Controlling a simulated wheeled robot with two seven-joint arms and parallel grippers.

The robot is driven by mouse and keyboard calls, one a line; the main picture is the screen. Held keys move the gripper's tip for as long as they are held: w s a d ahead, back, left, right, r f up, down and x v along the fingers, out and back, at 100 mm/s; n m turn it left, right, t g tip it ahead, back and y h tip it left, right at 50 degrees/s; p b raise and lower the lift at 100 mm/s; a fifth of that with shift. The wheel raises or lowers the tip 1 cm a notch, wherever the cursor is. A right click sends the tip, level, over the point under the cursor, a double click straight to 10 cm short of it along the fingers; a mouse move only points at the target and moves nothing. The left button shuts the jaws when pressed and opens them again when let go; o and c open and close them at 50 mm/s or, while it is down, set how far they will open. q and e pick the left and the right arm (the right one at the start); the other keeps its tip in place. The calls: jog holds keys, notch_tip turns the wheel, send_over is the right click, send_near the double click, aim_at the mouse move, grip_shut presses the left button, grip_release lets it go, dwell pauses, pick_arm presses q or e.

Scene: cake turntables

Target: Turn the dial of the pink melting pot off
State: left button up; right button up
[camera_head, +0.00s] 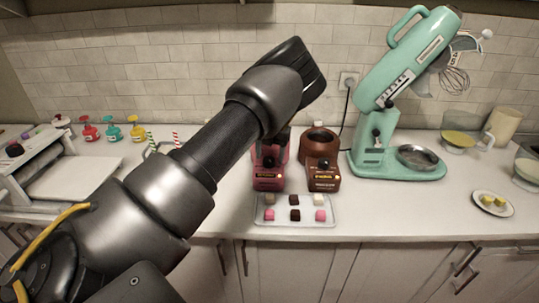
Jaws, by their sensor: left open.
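The pink melting pot (268,182) stands on the white counter near the middle of the picture. My left arm crosses in front of its upper left, so part of its bowl is hidden. Its front has a dark panel with a small label; the dial's setting is too small to tell. A brown melting pot (324,182) stands close to its right. My left gripper (312,76) is open, dark, and appears above and slightly right of the pink pot in the picture, apart from it. I see nothing held in it. My right gripper is out of view.
A tray (327,221) of small pink, brown and pale cubes lies in front of the pots. A teal stand mixer (398,162) with a metal bowl stands to the right. Coloured bottles (114,133) stand at the back left. A plate (481,208) of yellow pieces lies far right.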

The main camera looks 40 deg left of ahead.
pick_arm(q)
jog(key=shift+f, duration=0.55)
jog(key=c, duration=1)
